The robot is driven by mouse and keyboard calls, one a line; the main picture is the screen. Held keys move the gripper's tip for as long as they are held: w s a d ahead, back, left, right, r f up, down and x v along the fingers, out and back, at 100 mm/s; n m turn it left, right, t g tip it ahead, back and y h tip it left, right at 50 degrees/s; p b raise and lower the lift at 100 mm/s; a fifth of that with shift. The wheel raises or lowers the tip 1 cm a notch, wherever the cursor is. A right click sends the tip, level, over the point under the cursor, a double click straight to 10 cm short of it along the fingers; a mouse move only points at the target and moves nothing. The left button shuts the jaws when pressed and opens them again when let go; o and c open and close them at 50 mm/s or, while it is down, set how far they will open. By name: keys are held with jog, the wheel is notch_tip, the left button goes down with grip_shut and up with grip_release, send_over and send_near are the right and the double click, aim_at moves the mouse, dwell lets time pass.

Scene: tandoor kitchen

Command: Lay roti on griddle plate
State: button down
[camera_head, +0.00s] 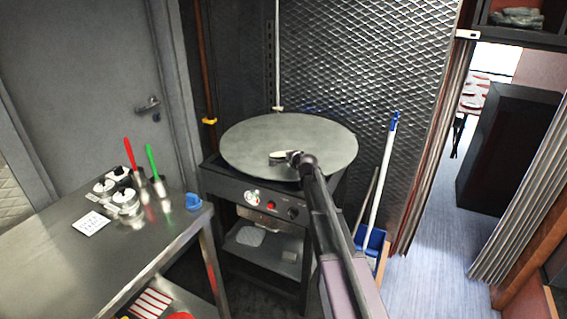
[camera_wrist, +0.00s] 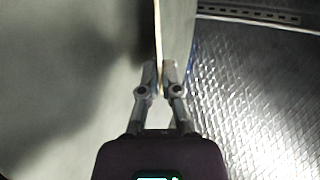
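The griddle plate (camera_head: 315,134) is a large round grey disc on top of a black stand. My gripper (camera_head: 291,157) reaches over its front middle part. A small pale, flat piece, apparently the roti (camera_head: 277,155), shows at the gripper's tip, low over the plate; I cannot tell whether it touches. In the wrist view, my gripper's fingers (camera_wrist: 159,76) are close together on the roti (camera_wrist: 157,32), which shows edge-on as a thin tan line. The griddle plate (camera_wrist: 60,60) fills the left side there, with a dark shadow on it.
A steel table (camera_head: 50,255) with canisters (camera_head: 122,196) and red- and green-handled tools (camera_head: 150,165) stands at the left. A patterned metal wall (camera_head: 360,80) is close behind the griddle. A broom and blue dustpan (camera_head: 372,240) stand at its right. The aisle floor (camera_head: 440,225) is clear.

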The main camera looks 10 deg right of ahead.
jog(key=c, duration=1)
grip_release()
jog(key=shift+o, duration=0.2)
jog(key=shift+p+v, duration=1.4)
jog(key=shift+v, duration=2.65)
jog(key=shift+r, duration=0.1)
notch_tip(320, 180, up, 7)
jog(key=s+p, duration=0.2)
jog(key=p, duration=0.5)
jog(key=shift+s+d, duration=0.25)
jog(key=shift+s, duration=0.15)
